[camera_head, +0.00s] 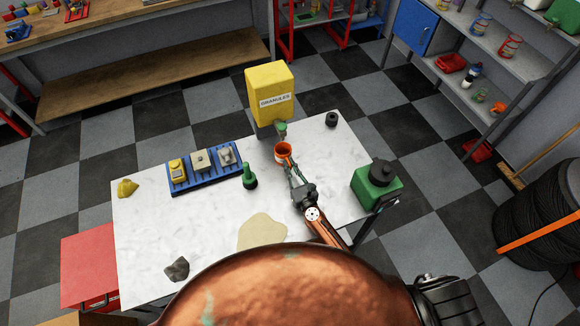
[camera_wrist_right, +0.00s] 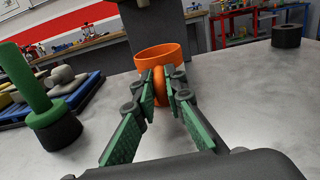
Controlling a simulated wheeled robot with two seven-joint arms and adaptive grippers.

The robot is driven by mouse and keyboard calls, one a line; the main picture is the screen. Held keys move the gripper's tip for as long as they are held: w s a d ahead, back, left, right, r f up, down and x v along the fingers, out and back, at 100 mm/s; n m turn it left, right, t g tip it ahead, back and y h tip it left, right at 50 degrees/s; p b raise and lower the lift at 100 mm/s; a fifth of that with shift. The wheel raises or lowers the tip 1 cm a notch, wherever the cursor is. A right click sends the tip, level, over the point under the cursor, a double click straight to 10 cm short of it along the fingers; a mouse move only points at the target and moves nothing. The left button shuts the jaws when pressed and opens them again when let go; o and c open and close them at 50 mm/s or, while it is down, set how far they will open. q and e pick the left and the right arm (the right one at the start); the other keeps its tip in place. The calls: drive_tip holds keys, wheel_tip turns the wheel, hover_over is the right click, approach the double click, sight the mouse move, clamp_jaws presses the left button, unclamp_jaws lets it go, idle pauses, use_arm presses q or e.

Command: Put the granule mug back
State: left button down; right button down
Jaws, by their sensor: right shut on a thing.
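The orange mug (camera_head: 279,155) is at the front of the yellow granule dispenser (camera_head: 270,88), near its green spout (camera_head: 282,127). My right gripper (camera_head: 289,165) reaches it from the front right. In the right wrist view, the green-padded fingers of the right gripper (camera_wrist_right: 159,88) are shut on the handle of the mug (camera_wrist_right: 150,58), which looks upright. The mug's inside is hidden in that view. I cannot tell whether its base touches the table (camera_head: 150,225). My left gripper is not in view.

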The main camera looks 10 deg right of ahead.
drive_tip(key=shift+f, duration=0.15)
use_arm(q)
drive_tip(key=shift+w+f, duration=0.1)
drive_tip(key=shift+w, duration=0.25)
use_arm(e)
drive_tip(key=c, duration=2)
unclamp_jaws()
drive_tip(key=shift+s+r, duration=0.15)
drive_tip(key=shift+r, duration=0.05)
drive_tip(key=s, duration=0.3)
drive_tip(key=s+d, duration=0.1)
drive_tip(key=s, duration=0.3)
drive_tip(key=s+d+b, duration=0.1)
drive_tip(key=s, duration=0.2)
drive_tip(key=shift+s+f, duration=0.15)
drive_tip(key=shift+s, duration=0.05)
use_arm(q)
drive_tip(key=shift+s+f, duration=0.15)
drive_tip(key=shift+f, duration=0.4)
use_arm(e)
drive_tip(key=shift+s+d, duration=0.1)
drive_tip(key=shift+s, duration=0.45)
